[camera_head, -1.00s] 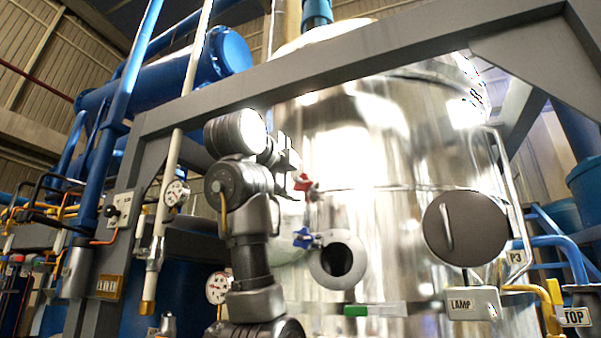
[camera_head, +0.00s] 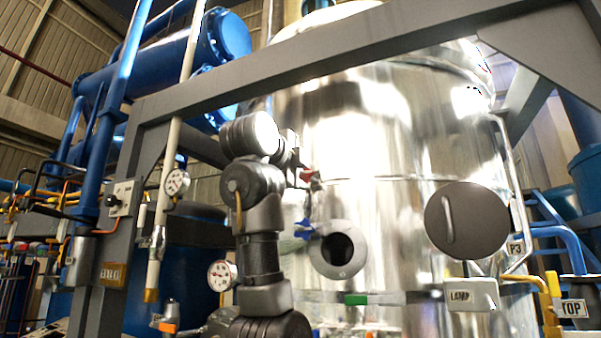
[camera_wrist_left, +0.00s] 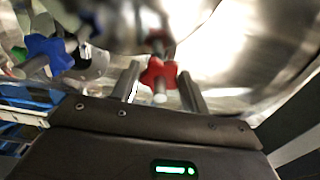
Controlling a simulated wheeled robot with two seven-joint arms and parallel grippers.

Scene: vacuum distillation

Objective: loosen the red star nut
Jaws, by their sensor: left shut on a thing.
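The red star nut (camera_wrist_left: 158,76) sits between the two fingers of my left gripper (camera_wrist_left: 162,88) in the left wrist view. The gripper is shut on it. In the head view the red nut (camera_head: 311,176) shows at the left side of the shiny steel vessel (camera_head: 385,130), partly hidden by my left gripper (camera_head: 299,172). A blue star nut (camera_head: 305,229) is below it, and it also shows at the left of the wrist view (camera_wrist_left: 48,54), apart from the fingers. My right gripper is not in view.
A round port (camera_head: 338,250) with a dark opening lies right of the blue nut. A grey frame beam (camera_head: 340,57) crosses above my arm. Pressure gauges (camera_head: 221,275) and pipes stand on the left. A dark round cover (camera_head: 466,222) is on the vessel's right.

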